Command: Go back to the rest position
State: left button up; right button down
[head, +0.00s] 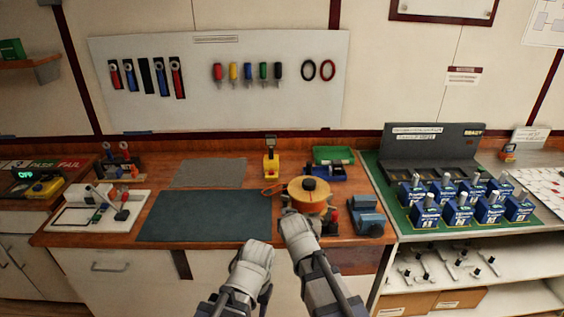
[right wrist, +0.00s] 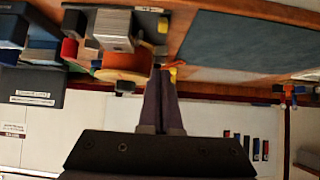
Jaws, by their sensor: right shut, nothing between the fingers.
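My right arm reaches up from the bottom centre in the head view, with its gripper (head: 290,209) low in front of the orange spool (head: 309,192) on the wooden bench. In the right wrist view the two dark fingers of this gripper (right wrist: 163,76) lie together, shut and empty. My left arm is beside it on the left, in front of the bench edge. The left gripper (head: 264,291) is mostly hidden behind its own pale wrist, and its finger opening does not show.
A dark mat (head: 203,215) lies left of the spool, and a blue vise-like device (head: 368,217) stands to its right. Several blue breaker units (head: 457,214) stand on a green board at right. A tool panel (head: 220,105) hangs behind. The mat is clear.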

jog(key=s+f+n+g, duration=0.2)
jog(key=s+f+g, duration=0.2)
jog(key=s, duration=0.8)
jog(key=s+d+f+n+g+h, duration=0.1)
jog(key=s+f+g, duration=0.3)
jog(key=s, duration=0.9)
jog(key=shift+n+g, duration=0.4)
jog(key=shift+g, duration=0.8)
